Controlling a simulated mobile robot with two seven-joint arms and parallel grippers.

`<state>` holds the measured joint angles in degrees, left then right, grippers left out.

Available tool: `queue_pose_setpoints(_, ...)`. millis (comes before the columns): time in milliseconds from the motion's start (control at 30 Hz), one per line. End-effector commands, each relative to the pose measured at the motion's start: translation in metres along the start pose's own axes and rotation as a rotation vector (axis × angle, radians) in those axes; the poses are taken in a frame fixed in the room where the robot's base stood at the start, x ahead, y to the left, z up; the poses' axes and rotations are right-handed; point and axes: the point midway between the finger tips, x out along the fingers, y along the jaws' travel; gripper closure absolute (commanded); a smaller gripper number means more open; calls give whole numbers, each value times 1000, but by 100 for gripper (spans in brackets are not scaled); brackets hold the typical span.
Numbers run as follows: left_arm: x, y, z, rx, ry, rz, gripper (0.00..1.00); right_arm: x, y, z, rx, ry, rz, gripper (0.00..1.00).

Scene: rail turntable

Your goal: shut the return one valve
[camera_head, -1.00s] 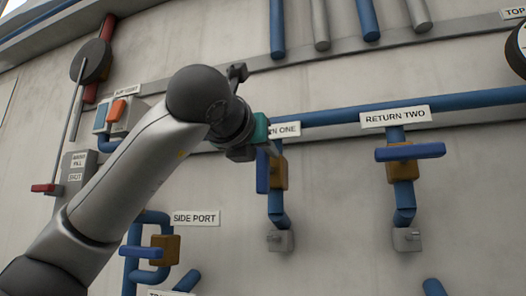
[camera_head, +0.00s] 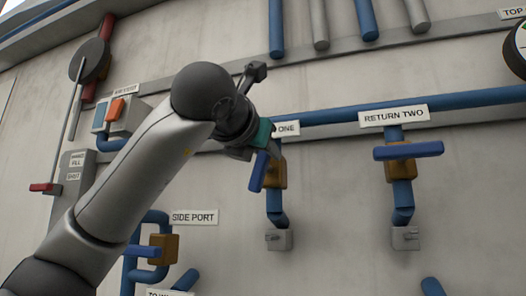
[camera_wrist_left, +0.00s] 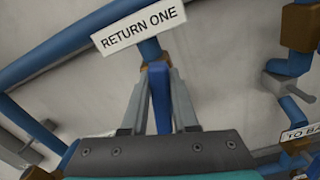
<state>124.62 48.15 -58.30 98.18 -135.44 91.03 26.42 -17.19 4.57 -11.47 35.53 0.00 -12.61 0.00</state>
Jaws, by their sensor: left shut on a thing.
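The return one valve has a brown body (camera_head: 279,174) on a vertical blue pipe, under a sign partly hidden by my gripper that reads "ONE". Its blue lever (camera_head: 259,171) tilts, with its lower end toward the left. My left gripper (camera_head: 264,150) is at the lever's upper part. In the left wrist view the gripper's two grey fingers (camera_wrist_left: 158,95) stand on both sides of the blue lever (camera_wrist_left: 161,103), shut on it, below the "RETURN ONE" sign (camera_wrist_left: 140,29). The fingertips are hidden in the head view. My right gripper is not in view.
The return two valve (camera_head: 400,166) is to the right, its blue lever (camera_head: 408,151) lying across the pipe. The side port valve (camera_head: 164,248) is at lower left. A blue horizontal pipe (camera_head: 450,103) runs along the wall. Bare wall lies between the two return valves.

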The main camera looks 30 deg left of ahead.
Motion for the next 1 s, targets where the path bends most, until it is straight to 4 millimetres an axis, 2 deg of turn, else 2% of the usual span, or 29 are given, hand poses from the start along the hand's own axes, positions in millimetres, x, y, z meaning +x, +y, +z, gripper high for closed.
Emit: queue_pose_setpoints(1000,0,-22,-10,961,-2,0,100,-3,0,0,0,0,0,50)
